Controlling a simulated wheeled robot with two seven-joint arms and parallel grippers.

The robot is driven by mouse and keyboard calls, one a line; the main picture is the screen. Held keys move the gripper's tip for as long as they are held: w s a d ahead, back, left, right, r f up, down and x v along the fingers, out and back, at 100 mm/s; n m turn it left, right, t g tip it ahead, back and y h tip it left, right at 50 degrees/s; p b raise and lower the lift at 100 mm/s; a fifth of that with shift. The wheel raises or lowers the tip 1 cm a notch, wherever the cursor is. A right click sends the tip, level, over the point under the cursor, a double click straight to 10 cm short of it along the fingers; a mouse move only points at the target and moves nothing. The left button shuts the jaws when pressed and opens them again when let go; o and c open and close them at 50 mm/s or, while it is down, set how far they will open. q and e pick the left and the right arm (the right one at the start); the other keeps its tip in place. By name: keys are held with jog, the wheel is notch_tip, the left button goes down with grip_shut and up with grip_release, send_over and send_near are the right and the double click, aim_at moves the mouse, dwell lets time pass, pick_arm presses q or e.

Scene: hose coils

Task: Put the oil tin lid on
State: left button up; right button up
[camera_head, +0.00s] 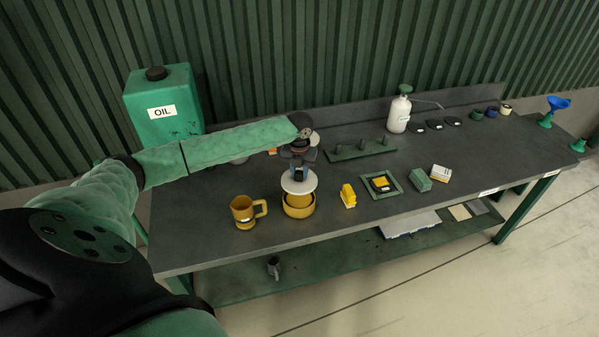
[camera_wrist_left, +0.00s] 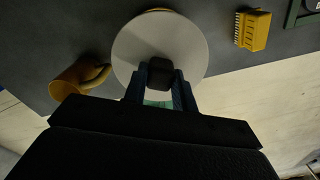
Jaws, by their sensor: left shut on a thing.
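The oil tin is likely the round, open yellow tin (camera_head: 299,210) near the front edge of the bench. A round pale lid (camera_head: 298,184) is above it, level or nearly so, and the tin's front rim and part of its inside show below. In the left wrist view the lid (camera_wrist_left: 190,48) fills the upper middle, with a dark knob (camera_wrist_left: 160,72) at its centre. My left gripper (camera_head: 300,170) is shut on this knob; its fingers (camera_wrist_left: 160,90) are either side of it. The lid hides most of the tin there. My right gripper is not in view.
A yellow mug (camera_head: 243,213) stands close left of the tin, and a yellow brush (camera_head: 348,196) lies to its right. A green frame (camera_head: 382,185) is farther right. A green peg rack (camera_head: 361,150) is behind. A large green oil can (camera_head: 163,104) stands at the left.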

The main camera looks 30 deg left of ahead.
aim_at(299, 183)
pick_arm(q)
jog(key=shift+a+p, duration=0.1)
jog(key=shift+p, duration=0.25)
jog(key=shift+f+b, duration=0.55)
jog(key=shift+f, duration=1.15)
jog(key=shift+f+b, duration=0.3)
jog(key=shift+f, duration=1.1)
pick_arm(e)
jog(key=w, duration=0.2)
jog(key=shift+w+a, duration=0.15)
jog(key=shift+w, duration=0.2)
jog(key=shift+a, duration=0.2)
